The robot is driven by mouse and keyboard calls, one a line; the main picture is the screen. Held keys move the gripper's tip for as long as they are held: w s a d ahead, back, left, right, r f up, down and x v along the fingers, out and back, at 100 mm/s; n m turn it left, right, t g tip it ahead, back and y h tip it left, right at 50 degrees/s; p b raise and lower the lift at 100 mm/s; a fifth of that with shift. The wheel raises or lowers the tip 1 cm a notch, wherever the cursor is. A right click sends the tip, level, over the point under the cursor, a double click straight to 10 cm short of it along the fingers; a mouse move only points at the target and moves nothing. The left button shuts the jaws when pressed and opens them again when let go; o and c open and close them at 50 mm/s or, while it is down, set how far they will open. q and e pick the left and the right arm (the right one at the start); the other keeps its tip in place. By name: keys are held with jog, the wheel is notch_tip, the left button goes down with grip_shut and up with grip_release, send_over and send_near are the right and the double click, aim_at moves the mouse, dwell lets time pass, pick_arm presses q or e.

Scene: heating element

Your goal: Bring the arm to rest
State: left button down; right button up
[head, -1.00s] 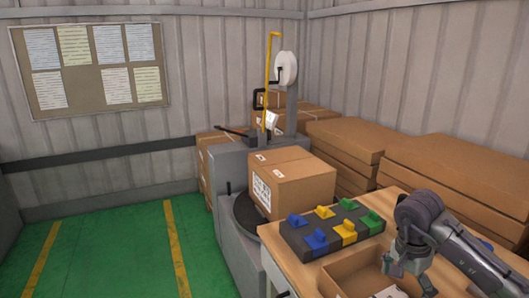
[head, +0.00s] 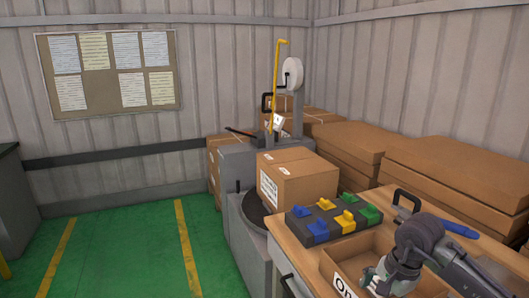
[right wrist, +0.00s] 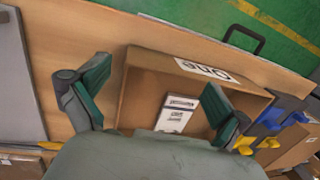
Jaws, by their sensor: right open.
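My right arm comes in from the right in the head view. Its gripper (head: 385,282) hangs over the open cardboard box (head: 378,243) on the wooden table. In the right wrist view the two green-padded fingers (right wrist: 158,97) are wide apart, with nothing between the pads. The box (right wrist: 148,75) shows beyond them with a label reading "One" (right wrist: 205,70). A white packet with printing (right wrist: 177,113) lies inside it, apart from the fingers. My left gripper is in neither view.
A dark tray with blue, yellow and green pieces (head: 334,220) stands beside the box. A closed carton (head: 298,183) sits on a dark round plate behind it. A blue-handled tool (head: 446,226) lies behind my arm. Green floor (head: 120,250) at left is clear.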

jog(key=s+a+r+m+y, duration=0.1)
jog(key=s+a+y, duration=0.1)
jog(key=a+y, duration=0.5)
jog(key=s+a+r+m+y, duration=0.1)
jog(key=s+a+y, duration=0.1)
jog(key=a, duration=1)
jog(key=s+a+r+m+t+y, duration=0.1)
jog(key=a+r+m+t+y, duration=0.4)
jog(key=r+m+t+y, duration=0.5)
jog(key=w+d+r+m+t+h, duration=0.25)
jog(key=d+m+t+h, duration=0.55)
jog(key=m, duration=1)
jog(key=s+d+f+m+g+h, duration=0.3)
jog(key=d+f+m+h, duration=0.9)
jog(key=m, duration=0.6)
jog(key=s+a+f+m+g, duration=0.1)
jog(key=s+f+m+g, duration=0.4)
jog(key=s+f, duration=0.5)
jog(key=s+f+m+g, duration=0.4)
jog(key=s+f+g, duration=0.35)
jog(key=s, duration=0.45)
notch_tip(320, 180, down, 25)
jog(key=s+g, duration=0.1)
jog(key=g, duration=0.1)
jog(key=s+d+f, duration=0.2)
jog(key=s+f, duration=1.5)
jog(key=shift+d+n+g, duration=0.25)
jog(key=shift+n+g, duration=0.1)
jog(key=shift+n, duration=0.05)
